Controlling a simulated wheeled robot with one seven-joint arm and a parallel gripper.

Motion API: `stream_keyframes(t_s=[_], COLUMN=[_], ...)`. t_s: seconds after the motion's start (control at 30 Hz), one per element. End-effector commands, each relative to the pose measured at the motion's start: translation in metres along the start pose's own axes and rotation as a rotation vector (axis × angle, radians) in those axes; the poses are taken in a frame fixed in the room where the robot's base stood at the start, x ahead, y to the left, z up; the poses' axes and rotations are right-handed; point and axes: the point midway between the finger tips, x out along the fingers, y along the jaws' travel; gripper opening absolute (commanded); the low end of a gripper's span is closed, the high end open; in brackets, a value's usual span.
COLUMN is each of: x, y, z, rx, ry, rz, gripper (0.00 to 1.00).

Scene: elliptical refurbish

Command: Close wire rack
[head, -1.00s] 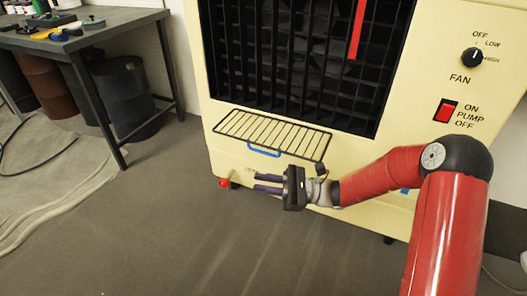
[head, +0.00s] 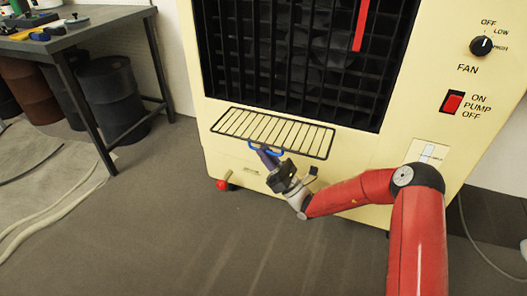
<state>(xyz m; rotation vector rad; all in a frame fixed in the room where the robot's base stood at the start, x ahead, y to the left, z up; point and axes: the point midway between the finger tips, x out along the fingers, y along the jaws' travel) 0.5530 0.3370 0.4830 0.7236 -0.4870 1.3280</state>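A blue handle (head: 279,151) hangs at the rack's front edge. My gripper (head: 264,156) is at the left part of this handle, with its purple fingers pointing up and left toward it. The fingers overlap the handle in the picture, and I cannot tell whether they touch it. The fingers look close together, but their gap is not clear.
A workbench (head: 85,32) with tools stands at the upper left, with dark barrels (head: 112,98) beneath it. The cooler has a fan knob (head: 481,46) and a red pump switch (head: 453,102) at the right. The floor in front is clear; a hose (head: 60,215) lies at the left.

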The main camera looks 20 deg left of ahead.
Motion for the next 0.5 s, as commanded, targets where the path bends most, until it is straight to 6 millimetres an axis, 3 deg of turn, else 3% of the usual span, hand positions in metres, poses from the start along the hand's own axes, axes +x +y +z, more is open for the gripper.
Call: stream_keyframes(t_s=[0.13, 0.4, 0.5], x=[0.0108, 0.0127, 0.0125], y=[0.0005, 0.0004, 0.0004], z=[-0.0003, -0.0001, -0.0001], rx=[0.001, 0.001, 0.001], ry=[0.001, 0.001, 0.001], rz=[0.001, 0.000, 0.000], gripper=[0.18, 0.18, 0.06])
